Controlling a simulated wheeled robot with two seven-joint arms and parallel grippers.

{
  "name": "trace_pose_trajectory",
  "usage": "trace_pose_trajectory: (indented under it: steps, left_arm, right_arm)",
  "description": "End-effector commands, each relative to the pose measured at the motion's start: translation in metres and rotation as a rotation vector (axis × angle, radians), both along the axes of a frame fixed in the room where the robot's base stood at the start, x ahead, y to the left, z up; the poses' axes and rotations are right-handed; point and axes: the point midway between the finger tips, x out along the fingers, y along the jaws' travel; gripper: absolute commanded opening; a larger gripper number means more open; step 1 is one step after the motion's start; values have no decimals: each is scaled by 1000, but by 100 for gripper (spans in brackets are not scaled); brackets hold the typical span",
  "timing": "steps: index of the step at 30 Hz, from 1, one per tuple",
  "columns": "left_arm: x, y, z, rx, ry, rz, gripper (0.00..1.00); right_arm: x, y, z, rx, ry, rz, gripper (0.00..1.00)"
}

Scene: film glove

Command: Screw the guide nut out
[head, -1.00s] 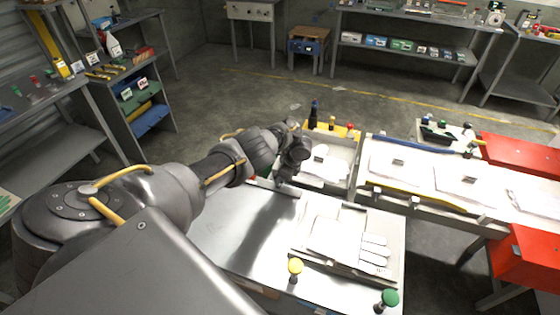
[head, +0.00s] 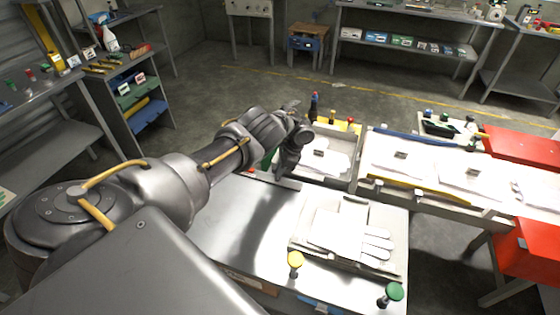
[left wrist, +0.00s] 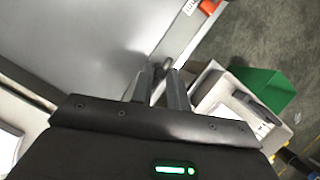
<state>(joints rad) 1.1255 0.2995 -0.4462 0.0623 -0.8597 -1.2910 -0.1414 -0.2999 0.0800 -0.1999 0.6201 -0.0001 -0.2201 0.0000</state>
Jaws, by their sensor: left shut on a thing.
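My left gripper (head: 280,176) is low at the far edge of the metal table (head: 235,218), by the film tray. In the left wrist view its two fingers (left wrist: 159,78) are on either side of a small dark rounded piece (left wrist: 165,65), which I take to be the guide nut. The gripper is shut on it at the table's edge. My wrist hides the nut in the head view, and its thread cannot be seen. My right gripper is not in view.
A tray with a white glove (head: 340,232) lies on the table. Yellow (head: 295,259) and green (head: 392,292) knobs stand at the front edge. A film tray (head: 326,158) and a long bench (head: 440,190) lie beyond. A green box (left wrist: 262,92) is near the gripper.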

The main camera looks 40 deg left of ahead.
Motion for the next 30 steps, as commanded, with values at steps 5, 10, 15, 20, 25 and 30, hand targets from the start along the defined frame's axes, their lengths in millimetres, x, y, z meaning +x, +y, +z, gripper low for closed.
trace_pose_trajectory:
  steps: [5,10,15,20,25,30]
  left_arm:
    - [-2,-1,-3,-2,5,2,0]
    - [-2,0,-2,0,3,1,35]
    - [-1,0,-1,0,1,0,37]
    - [0,0,2,0,0,0,37]
    - [7,-7,24,0,-1,-1,37]
    - [16,-16,56,-1,-2,0,37]
  right_arm:
    - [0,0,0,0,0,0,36]
    - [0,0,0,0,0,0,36]
    - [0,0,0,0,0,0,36]
    - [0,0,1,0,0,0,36]
    - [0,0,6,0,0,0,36]
    - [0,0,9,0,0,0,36]
